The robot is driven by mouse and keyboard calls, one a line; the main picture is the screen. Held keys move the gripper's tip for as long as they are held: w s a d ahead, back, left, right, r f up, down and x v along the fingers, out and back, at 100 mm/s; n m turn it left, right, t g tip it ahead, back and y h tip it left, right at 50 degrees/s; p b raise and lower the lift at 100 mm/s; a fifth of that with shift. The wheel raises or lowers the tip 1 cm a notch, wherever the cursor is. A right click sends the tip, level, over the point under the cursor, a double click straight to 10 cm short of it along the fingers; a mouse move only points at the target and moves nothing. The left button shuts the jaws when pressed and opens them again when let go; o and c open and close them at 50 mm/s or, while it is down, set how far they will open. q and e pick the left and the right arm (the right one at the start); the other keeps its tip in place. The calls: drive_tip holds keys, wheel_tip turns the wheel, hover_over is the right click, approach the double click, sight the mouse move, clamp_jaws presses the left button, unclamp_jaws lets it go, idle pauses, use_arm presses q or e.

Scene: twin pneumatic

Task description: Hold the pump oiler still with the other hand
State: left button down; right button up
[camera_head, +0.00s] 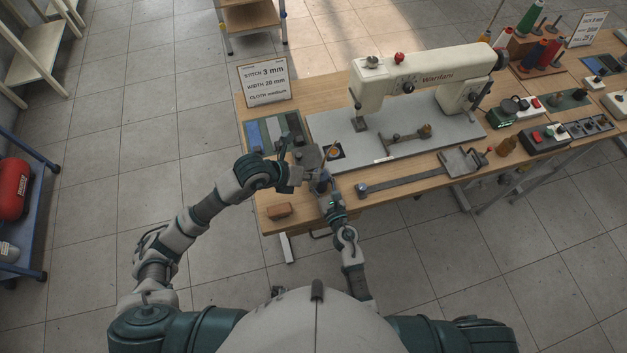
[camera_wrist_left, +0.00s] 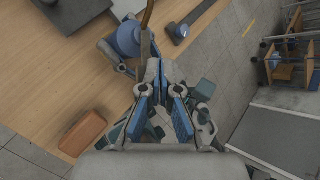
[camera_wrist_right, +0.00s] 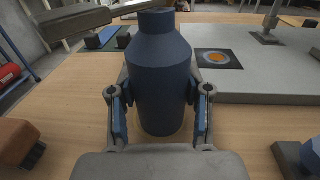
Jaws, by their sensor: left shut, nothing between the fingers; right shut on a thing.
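The pump oiler is a dark blue bottle (camera_wrist_right: 162,80) standing upright on the wooden table in the right wrist view. Its blue body (camera_wrist_left: 128,40) and thin brown spout (camera_wrist_left: 147,14) show in the left wrist view. My right gripper (camera_wrist_right: 162,118) is shut around its lower body, one finger on each side. In the head view my right gripper (camera_head: 322,184) is at the table's front edge, and the oiler is mostly hidden. My left gripper (camera_head: 299,174) is just left of it; its blue-padded fingers (camera_wrist_left: 165,88) are shut and empty, apart from the bottle.
A brown block (camera_head: 279,210) lies at the table's front left corner. A sewing machine (camera_head: 425,80) on its grey bed (camera_head: 450,133) stands behind. A flat grey bar (camera_head: 410,178) lies right of the grippers. A sign (camera_head: 263,82) stands at the back left.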

use_arm(q)
drive_tip(key=shift+s+f, duration=0.1)
drive_tip(key=shift+f, duration=1.25)
idle(1.1)
drive_tip(key=shift+r, duration=0.15)
idle(0.3)
drive_tip(key=shift+r, duration=1.5)
drive_tip(key=shift+r, duration=2.5)
use_arm(e)
drive_tip(key=o, duration=1.5)
drive_tip(key=shift+s, duration=0.1)
